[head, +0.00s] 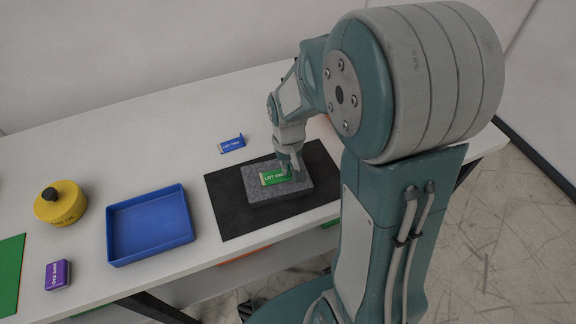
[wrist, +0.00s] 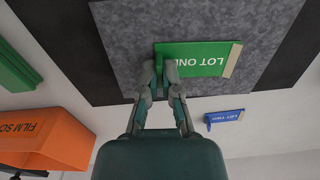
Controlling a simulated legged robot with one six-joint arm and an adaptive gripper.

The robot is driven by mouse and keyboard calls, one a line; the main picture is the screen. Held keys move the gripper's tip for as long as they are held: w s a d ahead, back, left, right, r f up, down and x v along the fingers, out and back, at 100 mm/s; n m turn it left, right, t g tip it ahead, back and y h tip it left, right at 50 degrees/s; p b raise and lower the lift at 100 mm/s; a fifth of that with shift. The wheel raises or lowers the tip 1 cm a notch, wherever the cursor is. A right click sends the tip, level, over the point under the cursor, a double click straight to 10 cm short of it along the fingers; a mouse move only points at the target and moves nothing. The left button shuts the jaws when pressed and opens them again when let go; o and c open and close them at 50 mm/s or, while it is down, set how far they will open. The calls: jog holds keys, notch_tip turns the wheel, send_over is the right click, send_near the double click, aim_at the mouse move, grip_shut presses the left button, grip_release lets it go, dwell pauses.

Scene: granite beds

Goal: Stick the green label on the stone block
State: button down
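The stone block (head: 305,191) is a flat grey speckled slab on a black mat (head: 225,212); it also fills the upper middle of the wrist view (wrist: 130,50). The green label (head: 272,178), marked LOT with a tan strip at its far end, lies level over the block's top face and shows in the wrist view (wrist: 205,60). I cannot tell whether its whole underside touches the stone. My gripper (head: 288,170) points down at the label's right end. In the wrist view its fingers (wrist: 160,72) are close together, with green between them.
A blue label (head: 232,144) lies behind the mat. A blue tray (head: 150,254), a yellow round tin with black knob (head: 62,204), a purple block (head: 57,275) and a green mat (head: 10,262) are to the left. The wrist view shows an orange box (wrist: 50,140).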

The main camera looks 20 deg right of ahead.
dwell(0.4)
jog(key=c, duration=0.7)
grip_release()
notch_tip(320, 180, up, 12)
jog(key=shift+f, duration=0.1)
jog(key=s+a+r+t, duration=0.1)
jog(key=s+r+t, duration=0.1)
jog(key=s, duration=0.2)
jog(key=s+a+r+t, duration=0.1)
jog(key=s+r, duration=0.1)
jog(key=s, duration=0.3)
jog(key=s+a+r+n+t, duration=0.1)
jog(key=s+r+t, duration=0.1)
jog(key=s, duration=0.3)
jog(key=shift+a+r+t, duration=0.1)
jog(key=shift+r+t, duration=0.2)
jog(key=shift+r, duration=0.1)
